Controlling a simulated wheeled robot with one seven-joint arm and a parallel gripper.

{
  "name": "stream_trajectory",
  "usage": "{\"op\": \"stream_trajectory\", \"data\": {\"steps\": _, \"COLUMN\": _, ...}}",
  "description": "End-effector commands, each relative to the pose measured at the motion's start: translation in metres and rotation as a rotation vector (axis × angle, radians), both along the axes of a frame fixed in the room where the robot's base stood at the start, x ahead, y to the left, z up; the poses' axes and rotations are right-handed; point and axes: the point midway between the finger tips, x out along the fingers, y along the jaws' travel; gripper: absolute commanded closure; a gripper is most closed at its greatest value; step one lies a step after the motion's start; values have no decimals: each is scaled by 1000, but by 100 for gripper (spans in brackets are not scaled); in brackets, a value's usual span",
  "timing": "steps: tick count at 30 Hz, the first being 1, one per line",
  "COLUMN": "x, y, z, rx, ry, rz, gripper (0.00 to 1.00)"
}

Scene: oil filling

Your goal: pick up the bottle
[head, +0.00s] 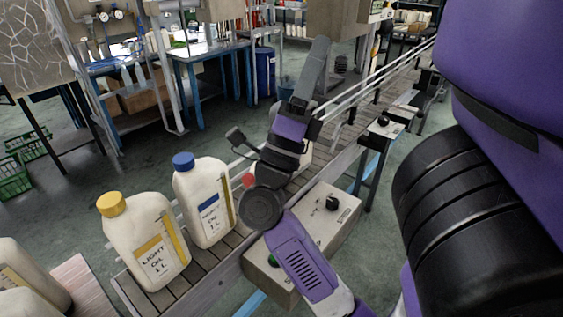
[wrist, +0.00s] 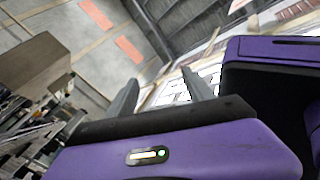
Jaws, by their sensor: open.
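A cream bottle with a yellow cap (head: 148,240), labelled LIGHT OIL 1 L, stands upright on the slatted conveyor in the head view. A cream bottle with a blue cap (head: 205,208) stands just behind it to the right. Another pale bottle (head: 296,150) is mostly hidden behind my arm. My gripper (head: 318,62) is raised above the conveyor, beyond the blue-capped bottle, with its fingers pointing up and away. In the wrist view my gripper (wrist: 160,77) has its two grey fingers apart with nothing between them, facing the ceiling. No bottle shows in the wrist view.
The conveyor (head: 195,272) runs from lower left to upper right with a side rail. A control box (head: 318,222) with knobs is at its near side, close beneath my arm. More bottles (head: 30,275) stand at the lower left. A blue workbench (head: 205,55) is behind.

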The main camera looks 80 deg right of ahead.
Motion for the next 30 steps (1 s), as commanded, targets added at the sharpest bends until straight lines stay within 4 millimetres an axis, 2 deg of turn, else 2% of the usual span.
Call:
{"op": "stream_trajectory", "data": {"steps": 2, "x": -29, "y": -19, "z": 3, "rx": 49, "ry": -188, "rz": -40, "gripper": 38}}
{"op": "stream_trajectory", "data": {"steps": 5, "x": -63, "y": -40, "z": -8, "rx": 116, "ry": -419, "rz": -84, "gripper": 38}}
{"op": "stream_trajectory", "data": {"steps": 9, "x": -98, "y": -63, "z": -41, "rx": 225, "ry": -744, "rz": -140, "gripper": 38}}
{"op": "stream_trajectory", "data": {"steps": 12, "x": -110, "y": -74, "z": -74, "rx": 311, "ry": -976, "rz": -174, "gripper": 38}}
{"op": "stream_trajectory", "data": {"steps": 15, "x": -110, "y": -81, "z": -111, "rx": 406, "ry": -1208, "rz": -202, "gripper": 38}}
{"op": "stream_trajectory", "data": {"steps": 17, "x": -104, "y": -83, "z": -133, "rx": 468, "ry": -1345, "rz": -217, "gripper": 38}}
{"op": "stream_trajectory", "data": {"steps": 20, "x": -83, "y": -83, "z": -168, "rx": 579, "ry": -1574, "rz": -235, "gripper": 38}}
{"op": "stream_trajectory", "data": {"steps": 24, "x": -33, "y": -76, "z": -207, "rx": 754, "ry": -1888, "rz": -244, "gripper": 38}}
{"op": "stream_trajectory", "data": {"steps": 27, "x": 11, "y": -67, "z": -222, "rx": 883, "ry": -2089, "rz": -239, "gripper": 38}}
{"op": "stream_trajectory", "data": {"steps": 30, "x": 53, "y": -58, "z": -226, "rx": 1000, "ry": -2254, "rz": -226, "gripper": 38}}
